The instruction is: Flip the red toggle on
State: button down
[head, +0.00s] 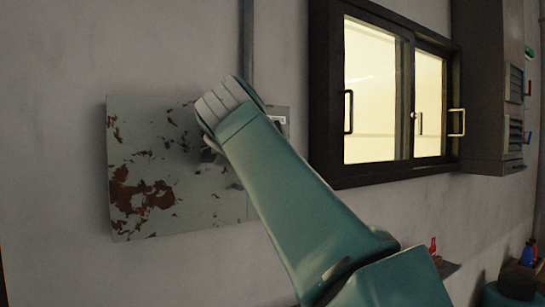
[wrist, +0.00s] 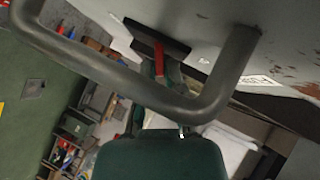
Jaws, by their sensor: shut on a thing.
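The red toggle (wrist: 159,58) shows in the wrist view as a narrow red lever in front of a dark plate (wrist: 146,37). My gripper (wrist: 160,74) is at the toggle and shut on it, partly hidden behind a thick grey bar. In the head view a grey metal panel (head: 150,185) with peeling red-brown patches hangs on the wall. My green arm reaches up to the panel's right part, and its end covers the toggle there. The exact tilt of the toggle cannot be told.
A thick grey U-shaped bar (wrist: 150,95) crosses the wrist view close to the camera. A dark-framed window (head: 372,90) and a wall cabinet (head: 484,90) stand to the panel's right. A vertical pipe (head: 247,45) runs above the panel.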

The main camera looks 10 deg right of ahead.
jog(key=shift+w+f, duration=0.1)
jog(key=shift+f, duration=0.1)
jog(key=c, duration=1)
grip_release()
jog(key=shift+c, duration=0.2)
jog(key=shift+r, duration=0.1)
jog(key=v, duration=1.2)
jog(key=shift+w, duration=0.1)
